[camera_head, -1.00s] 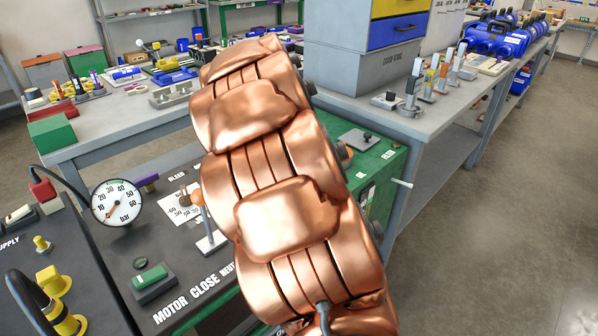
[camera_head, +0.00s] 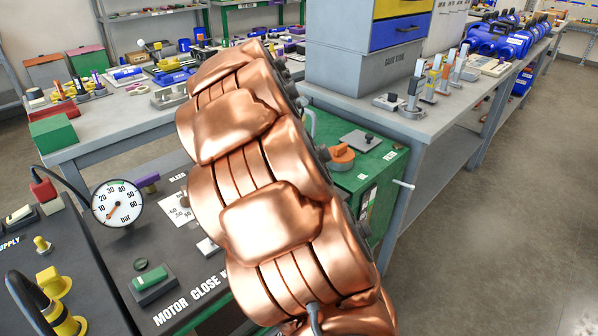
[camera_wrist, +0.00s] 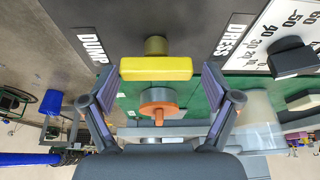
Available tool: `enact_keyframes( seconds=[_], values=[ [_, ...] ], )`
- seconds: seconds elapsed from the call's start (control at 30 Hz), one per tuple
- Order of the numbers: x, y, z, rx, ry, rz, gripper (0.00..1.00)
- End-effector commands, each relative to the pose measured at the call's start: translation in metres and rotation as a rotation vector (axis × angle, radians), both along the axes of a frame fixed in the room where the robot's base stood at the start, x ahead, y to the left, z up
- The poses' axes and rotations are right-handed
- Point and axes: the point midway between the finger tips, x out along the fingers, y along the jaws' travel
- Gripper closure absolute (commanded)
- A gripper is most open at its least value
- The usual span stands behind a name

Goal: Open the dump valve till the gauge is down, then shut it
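The yellow bar handle (camera_wrist: 155,68) of the dump valve is in the wrist view, on a stem at the dark panel's edge, beside the DUMP label (camera_wrist: 91,48). My gripper (camera_wrist: 154,88) is open, with a finger at each side of the handle and gaps between them. The handle lies crosswise, from finger to finger. In the head view I cannot see this valve or my fingertips; my copper-coloured arm covers that area. The pressure gauge (camera_head: 117,203) stands at the left, its orange needle pointing down-left near the low end of the scale.
An orange knob (camera_wrist: 158,106) sits beyond the handle; an orange knob also shows on the green cart (camera_head: 341,153). A green button (camera_head: 150,277) sits by MOTOR CLOSE. Yellow fittings (camera_head: 50,282) stand at the lower left. Clear floor lies at the right.

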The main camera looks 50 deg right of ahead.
Motion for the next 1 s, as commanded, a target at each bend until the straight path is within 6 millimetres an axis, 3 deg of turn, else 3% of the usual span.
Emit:
enact_keyframes(
  seconds=[0.53,1.0],
  values=[
    [0.004,-0.005,0.005,0.002,0.005,0.000,0.00],
    [0.004,0.026,0.079,0.004,0.006,0.001,0.00]
  ],
)
